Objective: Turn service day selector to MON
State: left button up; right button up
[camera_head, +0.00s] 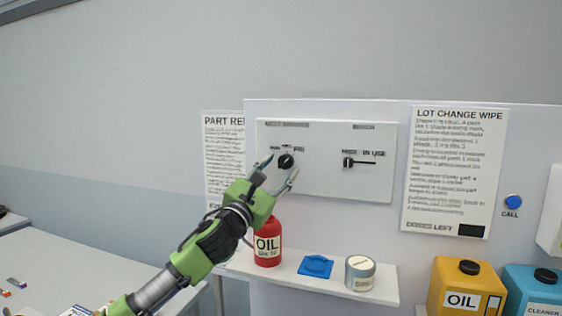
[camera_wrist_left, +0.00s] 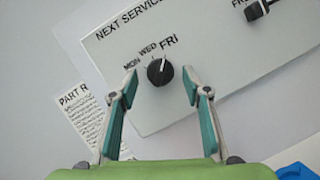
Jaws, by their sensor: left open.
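The service day selector is a round black knob (camera_head: 286,161) on a white panel (camera_head: 330,185) fixed to the upright board. In the left wrist view the knob (camera_wrist_left: 160,72) has labels MON, WED and FRI around its upper side, and its white mark appears to point toward FRI. My left gripper (camera_head: 279,170) is open in front of the panel, its fingers toward the knob. In the left wrist view the fingertips (camera_wrist_left: 160,80) lie on either side of the knob, apart from it; their remaining depth to the panel is hard to tell. My right gripper is out of view.
A second switch (camera_head: 349,162) labelled IN USE is right of the knob. Yellow (camera_head: 465,285) and blue (camera_head: 535,292) containers stand at right.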

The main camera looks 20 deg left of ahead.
pick_arm(q)
jog(key=shift+w+d+r, duration=0.1)
jog(key=shift+w+d, duration=0.05)
jog(key=shift+w, duration=0.4)
jog(key=c, duration=1.1)
